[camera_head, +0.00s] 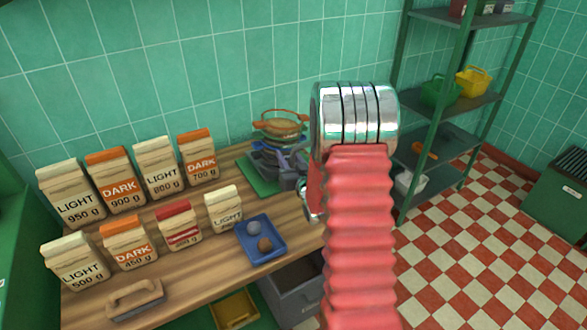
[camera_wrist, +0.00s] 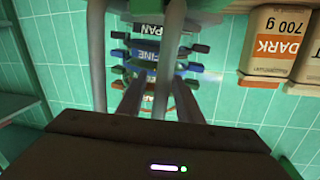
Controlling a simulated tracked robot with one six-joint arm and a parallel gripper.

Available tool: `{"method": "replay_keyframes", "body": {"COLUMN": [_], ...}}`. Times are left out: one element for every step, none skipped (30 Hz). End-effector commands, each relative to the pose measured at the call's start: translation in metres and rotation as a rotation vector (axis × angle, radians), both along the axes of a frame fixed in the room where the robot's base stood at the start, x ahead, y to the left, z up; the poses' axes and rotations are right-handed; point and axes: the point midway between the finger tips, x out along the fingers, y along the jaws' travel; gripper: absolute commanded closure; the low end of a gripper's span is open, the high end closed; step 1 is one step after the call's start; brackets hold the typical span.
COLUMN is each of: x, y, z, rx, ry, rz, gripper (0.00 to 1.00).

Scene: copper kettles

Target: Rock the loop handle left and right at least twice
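A stack of sieves (camera_head: 268,158) stands on a green base (camera_head: 262,183) at the table's back right, with an orange two-handled piece (camera_head: 280,124) on top. The wrist view shows the stack upside down, with its PAN label (camera_wrist: 152,30) and blue FINE sieve (camera_wrist: 150,57). Two grey rods, left (camera_wrist: 97,50) and right (camera_wrist: 171,45), stand in front of it; they may be the loop handle's sides. My gripper (camera_wrist: 159,85) has its dark fingers apart, the right rod showing between them. Contact with it cannot be told. My arm covers the stack's right side in the head view.
Several LIGHT and DARK bags, such as the DARK 700 g bag (camera_head: 200,160), stand left of the stack. A blue tray (camera_head: 247,259) with two balls lies in front. A wooden-handled tool (camera_head: 135,299) lies front left. A green shelf (camera_head: 440,105) stands right.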

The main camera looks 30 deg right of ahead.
Motion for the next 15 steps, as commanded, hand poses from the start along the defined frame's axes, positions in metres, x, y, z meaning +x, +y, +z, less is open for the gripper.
{"method": "replay_keyframes", "body": {"x": [-0.004, -0.006, -0.01, -0.014, -0.017, -0.023, -0.027, -0.032, -0.038, -0.043, -0.048, -0.055, -0.059, -0.064, -0.071], "y": [0.0, 0.001, 0.002, 0.002, 0.003, 0.005, 0.006, 0.007, 0.009, 0.01, 0.012, 0.013, 0.014, 0.015, 0.017], "z": [0.0, 0.001, 0.001, 0.001, 0.001, 0.001, 0.001, 0.002, 0.002, 0.002, 0.002, 0.003, 0.003, 0.004, 0.004], "rx": [0.0, 0.0, 0.0, 0.0, 0.0, 0.0, 0.0, 0.0, 0.0, 0.0, 0.0, 0.001, 0.0, 0.001, 0.001], "ry": [0.0, 0.0, 0.001, 0.0, 0.0, 0.001, 0.001, 0.001, 0.0, 0.001, 0.002, 0.001, 0.0, 0.001, 0.001], "rz": [-0.001, -0.001, -0.002, -0.002, -0.002, -0.002, -0.003, -0.002, -0.001, -0.001, -0.001, -0.001, -0.001, -0.001, -0.001], "gripper": [0.68, 0.68, 0.68, 0.68, 0.68, 0.68, 0.68, 0.68, 0.68, 0.68, 0.68, 0.68, 0.68, 0.68, 0.68]}}
